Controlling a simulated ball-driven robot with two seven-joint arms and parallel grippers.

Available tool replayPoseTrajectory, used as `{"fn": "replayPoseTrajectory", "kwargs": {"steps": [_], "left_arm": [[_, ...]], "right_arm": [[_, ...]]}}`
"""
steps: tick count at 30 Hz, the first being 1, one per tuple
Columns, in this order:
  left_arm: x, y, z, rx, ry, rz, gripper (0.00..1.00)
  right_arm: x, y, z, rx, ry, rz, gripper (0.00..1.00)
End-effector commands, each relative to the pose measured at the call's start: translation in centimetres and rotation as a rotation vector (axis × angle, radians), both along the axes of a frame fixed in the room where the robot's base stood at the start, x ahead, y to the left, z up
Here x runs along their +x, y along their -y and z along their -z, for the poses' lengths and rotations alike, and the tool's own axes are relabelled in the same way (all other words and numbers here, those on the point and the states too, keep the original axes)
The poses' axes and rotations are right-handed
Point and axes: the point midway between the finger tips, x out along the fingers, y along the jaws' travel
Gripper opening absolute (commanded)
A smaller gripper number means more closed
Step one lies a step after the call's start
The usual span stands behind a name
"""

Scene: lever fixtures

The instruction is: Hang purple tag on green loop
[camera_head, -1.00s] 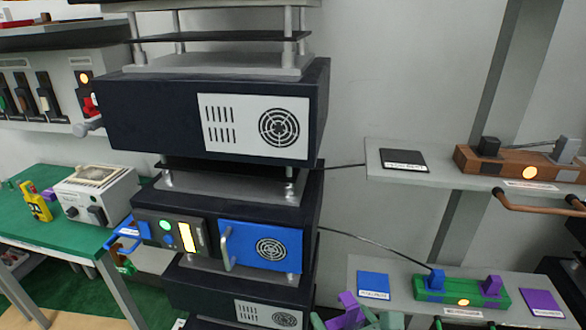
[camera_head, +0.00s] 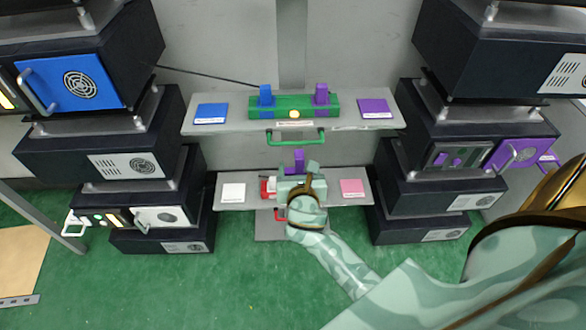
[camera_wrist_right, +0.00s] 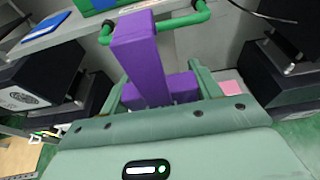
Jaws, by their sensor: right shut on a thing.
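The purple tag (camera_head: 293,160) is in my right gripper (camera_head: 299,170), in front of the lower shelf. In the right wrist view the tag (camera_wrist_right: 140,55) shows as a tall upright bar with a wider purple part between the fingers (camera_wrist_right: 160,90). The green loop (camera_head: 295,138) is a bar handle under the front edge of the upper shelf. In the head view the tag shows just below the loop. In the wrist view the tag's top overlaps the loop (camera_wrist_right: 193,18); I cannot tell whether they touch. My left gripper is out of view.
The upper shelf (camera_head: 225,127) bears a green fixture (camera_head: 275,113) with blue and purple levers, a blue pad (camera_head: 210,113) and a purple pad (camera_head: 373,107). The lower shelf (camera_head: 228,204) has a white pad (camera_head: 233,191) and a pink pad (camera_head: 352,187). Dark equipment stacks flank both sides.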

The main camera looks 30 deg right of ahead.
Motion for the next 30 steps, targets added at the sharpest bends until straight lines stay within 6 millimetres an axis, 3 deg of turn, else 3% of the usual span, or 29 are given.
{"fn": "replayPoseTrajectory", "kwargs": {"steps": [3, 30], "left_arm": [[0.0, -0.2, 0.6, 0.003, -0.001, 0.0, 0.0], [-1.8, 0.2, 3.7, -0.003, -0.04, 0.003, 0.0]], "right_arm": [[0.6, 0.1, 1.3, -0.001, 0.001, 0.016, 0.41], [7.2, 4.2, 1.4, -0.002, 0.001, 0.016, 0.41]]}}
